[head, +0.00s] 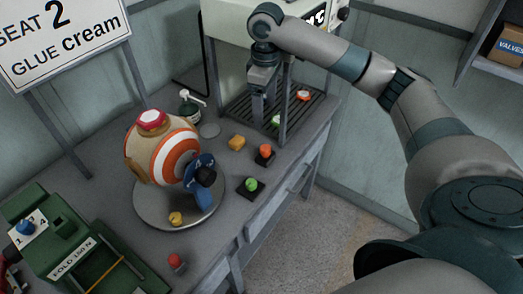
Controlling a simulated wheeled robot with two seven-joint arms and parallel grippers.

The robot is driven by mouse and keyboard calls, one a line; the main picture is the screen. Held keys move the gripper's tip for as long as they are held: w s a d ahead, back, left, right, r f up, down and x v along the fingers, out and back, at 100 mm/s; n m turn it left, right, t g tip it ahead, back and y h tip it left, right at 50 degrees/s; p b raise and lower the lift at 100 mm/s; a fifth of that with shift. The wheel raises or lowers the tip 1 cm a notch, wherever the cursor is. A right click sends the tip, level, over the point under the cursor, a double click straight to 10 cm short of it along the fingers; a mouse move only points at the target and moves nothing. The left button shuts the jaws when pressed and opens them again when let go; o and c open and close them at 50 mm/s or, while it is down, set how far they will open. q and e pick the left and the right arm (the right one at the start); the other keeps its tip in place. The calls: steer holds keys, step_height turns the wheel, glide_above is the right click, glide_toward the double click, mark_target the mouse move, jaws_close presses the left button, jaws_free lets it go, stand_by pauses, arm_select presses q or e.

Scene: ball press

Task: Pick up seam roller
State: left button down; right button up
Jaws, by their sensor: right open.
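My right gripper (262,112) points down at the front of the cream press (230,45), over its slatted tray (240,112). It is open, and I see nothing between its fingers. I cannot tell for sure which thing is the seam roller. A small green-and-white piece (276,120) lies close to the right of the gripper, and a red-and-white piece (303,96) lies farther right on the slats. A striped orange, white and tan ball (160,150) sits on a round grey plate (150,212), with a dark blue piece (196,178) against its right side. My left gripper is not in view.
Knobs on dark bases, orange (265,150) and green (252,184), and a yellow block (237,143) stand on the grey table. A pump bottle (190,104) stands behind. A green fixture (75,245) fills the lower left. Press posts flank my gripper.

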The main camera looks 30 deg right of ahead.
mark_target(266, 148)
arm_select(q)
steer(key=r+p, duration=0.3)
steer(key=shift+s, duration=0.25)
arm_select(e)
step_height(266, 148, down, 12)
steer(key=shift+f, duration=0.1)
stand_by(0.3)
steer(key=shift+s+d+f+p, duration=0.1)
steer(key=shift+f+p, duration=0.4)
steer(key=shift+f, duration=0.05)
step_height(266, 148, down, 3)
steer(key=shift+s+f+p, duration=0.1)
steer(key=shift+p, duration=0.5)
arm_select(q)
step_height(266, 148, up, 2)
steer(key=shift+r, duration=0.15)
arm_select(e)
steer(key=shift+f, duration=0.45)
steer(key=c, duration=1.4)
